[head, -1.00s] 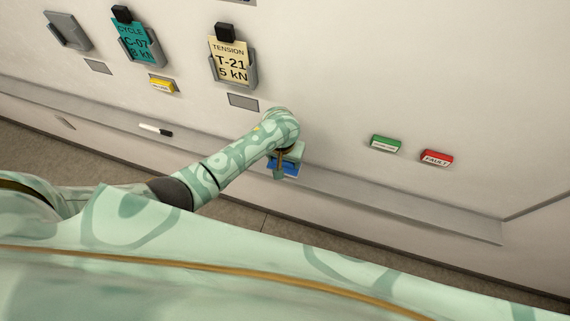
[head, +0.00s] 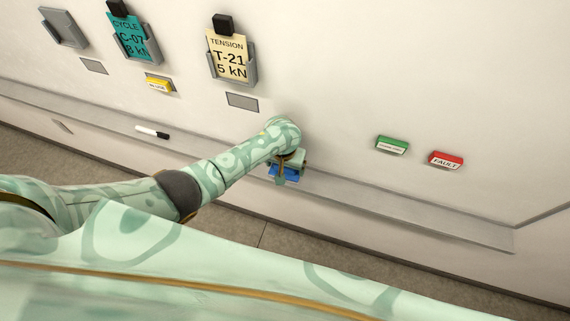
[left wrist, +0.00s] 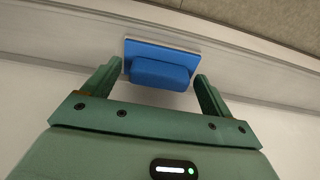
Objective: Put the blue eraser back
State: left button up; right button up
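The blue eraser (head: 285,174) is at the grey ledge along the wall, partly covered by my left gripper (head: 287,166) in the head view. In the left wrist view the eraser (left wrist: 160,73) shows a blue grip block on a wider blue plate with a pale edge. My left gripper (left wrist: 158,75) is open, with one finger on each side of the eraser's block. A small gap shows beside the block; whether a finger touches the plate's edge I cannot tell. My right gripper is not in view.
A green magnet block (head: 392,145) and a red FAULT block (head: 446,160) are on the wall at right. A yellow block (head: 159,85), TENSION card (head: 229,62), CYCLE card (head: 129,38) and empty holder (head: 64,28) are at left. A marker (head: 152,132) lies on the ledge (head: 400,222).

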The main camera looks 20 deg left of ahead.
pick_arm(q)
notch_tip(320, 180, up, 12)
jog(key=s+p, duration=0.1)
jog(key=p, duration=0.5)
jog(key=shift+s+p, duration=0.25)
jog(key=shift+p, duration=0.15)
jog(key=s+a+f, duration=0.3)
jog(key=s+f, duration=0.4)
jog(key=f, duration=0.1)
jog(key=s+a+f, duration=0.2)
jog(key=s+f, duration=0.5)
jog(key=f, duration=0.2)
jog(key=s+a+f+m, duration=0.1)
jog(key=s+a+f, duration=0.1)
jog(key=s, duration=0.6)
jog(key=s+a+f+m, duration=0.1)
jog(key=s+f, duration=0.3)
jog(key=s, duration=0.5)
jog(key=s+a+f+m, duration=0.1)
jog(key=s+a+f, duration=0.2)
jog(key=s, duration=0.6)
jog(key=shift+s+a+f, duration=0.25)
jog(key=shift+a+f, duration=0.05)
jog(key=shift+a, duration=0.3)
